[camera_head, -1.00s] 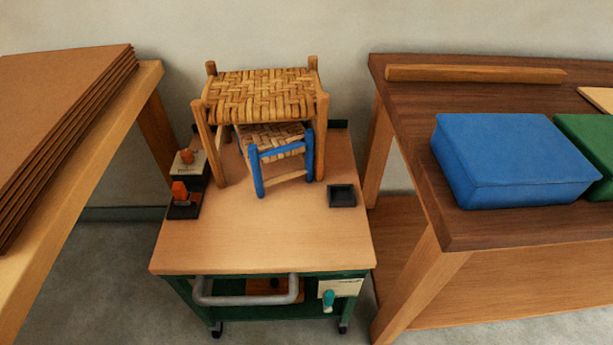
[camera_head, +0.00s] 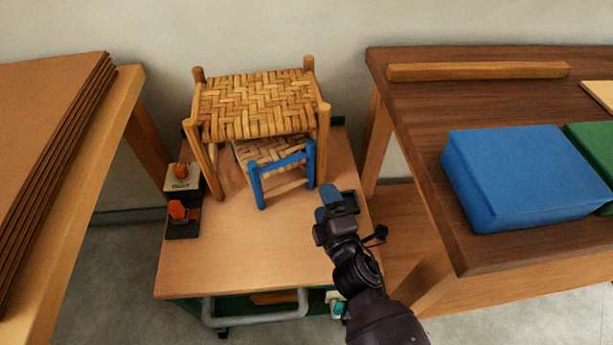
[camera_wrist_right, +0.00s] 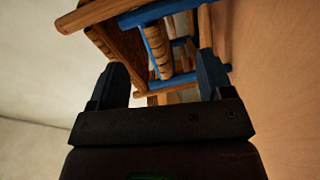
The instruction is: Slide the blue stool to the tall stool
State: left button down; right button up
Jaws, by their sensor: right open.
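The blue stool (camera_head: 285,163) is small, with a woven seat and blue front legs and rail. It stands upright on the cart top, its rear part beneath the tall stool (camera_head: 258,105), which has a woven seat and wooden legs. My right gripper (camera_head: 330,192) is open and empty, in front and to the right of the blue stool, apart from it in the head view. In the right wrist view the blue stool (camera_wrist_right: 180,80) appears beyond and between the open fingers (camera_wrist_right: 163,85). The blue stool's rear legs are hidden in the head view. My left gripper is not in view.
The cart top (camera_head: 235,255) is clear in front. Two small holders with orange parts (camera_head: 180,212) stand at its left. A wooden bench (camera_head: 420,150) with a blue block (camera_head: 525,175) is at right. Stacked brown sheets (camera_head: 45,120) lie on a left table.

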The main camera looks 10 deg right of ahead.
aim_at(300, 164)
jog(key=w+a+n, duration=0.1)
jog(key=w+a+r+y, duration=0.1)
jog(key=shift+w+a+r+n, duration=0.2)
jog(key=shift+a+r+n, duration=0.1)
jog(key=shift+n, duration=0.1)
jog(key=shift+b+x, duration=0.55)
jog(key=shift+x, duration=4.9)
jog(key=shift+d+r, duration=0.1)
jog(key=c, duration=1.3)
